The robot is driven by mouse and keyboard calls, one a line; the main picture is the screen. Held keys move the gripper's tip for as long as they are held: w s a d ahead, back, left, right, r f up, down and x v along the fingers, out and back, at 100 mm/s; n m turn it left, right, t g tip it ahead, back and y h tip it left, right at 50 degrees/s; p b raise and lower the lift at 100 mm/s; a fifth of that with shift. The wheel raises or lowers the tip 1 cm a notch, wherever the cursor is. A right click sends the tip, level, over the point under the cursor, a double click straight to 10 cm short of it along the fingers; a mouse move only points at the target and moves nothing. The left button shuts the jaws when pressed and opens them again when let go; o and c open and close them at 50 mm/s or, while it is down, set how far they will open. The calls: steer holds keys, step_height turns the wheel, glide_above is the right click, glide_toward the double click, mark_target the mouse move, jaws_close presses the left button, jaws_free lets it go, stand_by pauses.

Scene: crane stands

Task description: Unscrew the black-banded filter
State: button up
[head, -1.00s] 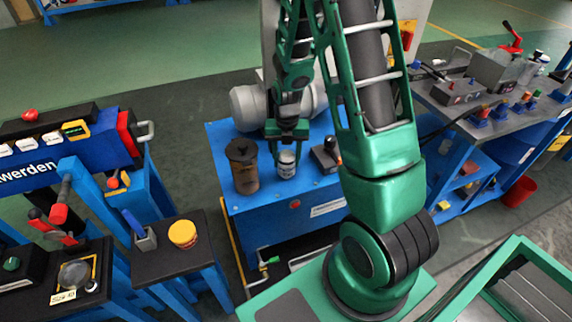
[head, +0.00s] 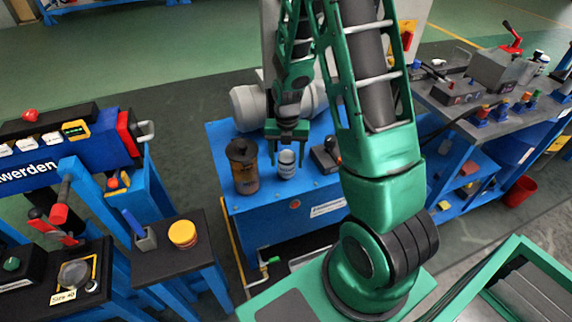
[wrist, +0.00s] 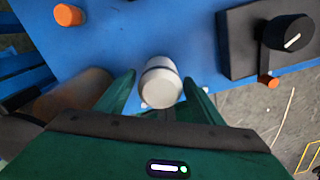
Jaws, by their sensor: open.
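The black-banded filter (head: 287,164) is a small white cylinder with a dark band, upright on the blue stand's top (head: 222,141). In the wrist view the filter (wrist: 160,88) shows its pale end toward me, with the dark band beyond it. My gripper (head: 287,146) is open just above and around the filter in the head view. In the wrist view my gripper (wrist: 159,78) has one green finger on each side of the filter, with a gap on both sides. I cannot tell how far down the fingers reach.
A brown, translucent canister (head: 243,167) stands close left of the filter. A black box with a knob (wrist: 273,38) stands to the right, and an orange cap (wrist: 68,15) lies at the stand's far left in the wrist view. A yellow-lidded jar (head: 183,234) is on a separate stand.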

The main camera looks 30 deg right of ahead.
steer(key=m, duration=0.7)
steer(key=shift+m, duration=0.3)
steer(key=m, duration=0.6)
steer(key=shift+m, duration=0.4)
steer(key=m, duration=1)
steer(key=shift+m, duration=0.3)
steer(key=c, duration=1.2)
